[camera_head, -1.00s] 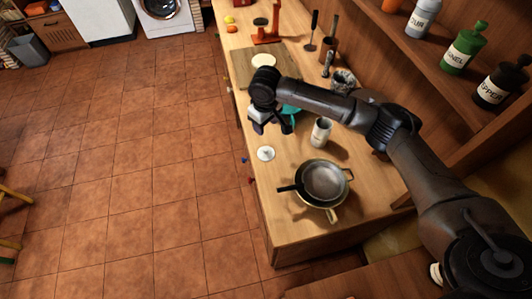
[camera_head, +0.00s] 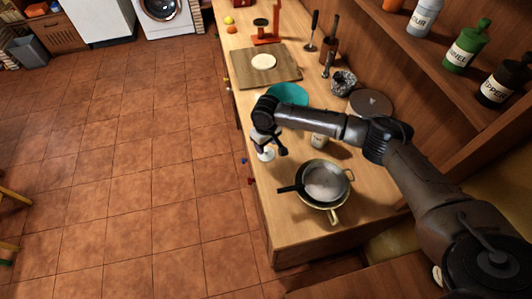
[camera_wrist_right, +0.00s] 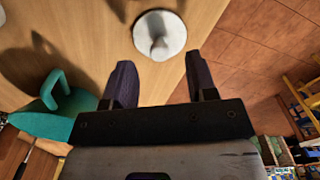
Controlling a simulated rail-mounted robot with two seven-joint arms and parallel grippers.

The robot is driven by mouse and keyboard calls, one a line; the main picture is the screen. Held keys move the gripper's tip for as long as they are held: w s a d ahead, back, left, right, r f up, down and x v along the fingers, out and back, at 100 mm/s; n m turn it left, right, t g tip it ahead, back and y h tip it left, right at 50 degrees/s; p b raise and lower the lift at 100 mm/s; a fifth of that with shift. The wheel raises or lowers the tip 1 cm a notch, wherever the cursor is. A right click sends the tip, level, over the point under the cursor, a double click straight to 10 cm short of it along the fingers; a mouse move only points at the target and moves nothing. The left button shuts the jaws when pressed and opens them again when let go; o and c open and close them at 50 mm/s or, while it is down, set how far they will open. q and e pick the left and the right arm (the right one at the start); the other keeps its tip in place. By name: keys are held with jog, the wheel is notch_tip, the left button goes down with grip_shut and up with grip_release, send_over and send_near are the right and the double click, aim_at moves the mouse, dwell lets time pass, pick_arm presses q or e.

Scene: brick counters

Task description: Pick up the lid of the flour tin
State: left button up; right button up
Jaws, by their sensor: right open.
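A white round lid with a small knob (camera_head: 266,156) lies on the counter near its left edge. It also shows in the right wrist view (camera_wrist_right: 172,45), just beyond the fingertips and between their lines. My right gripper (camera_head: 268,148) is open and empty above the lid, partly covering it in the head view. Its two dark fingers show in the right wrist view (camera_wrist_right: 160,65), with the lid's knob roughly centred. A pale tin (camera_head: 319,141) stands to the right on the counter, mostly hidden behind my right arm. My left gripper is not in view.
A pan with a sieve or bowl (camera_head: 325,182) stands nearer on the counter. Labelled bottles, one green (camera_head: 468,45), line the shelf.

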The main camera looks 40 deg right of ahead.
aim_at(266, 149)
jog(key=shift+f, duration=1.9)
grip_shut()
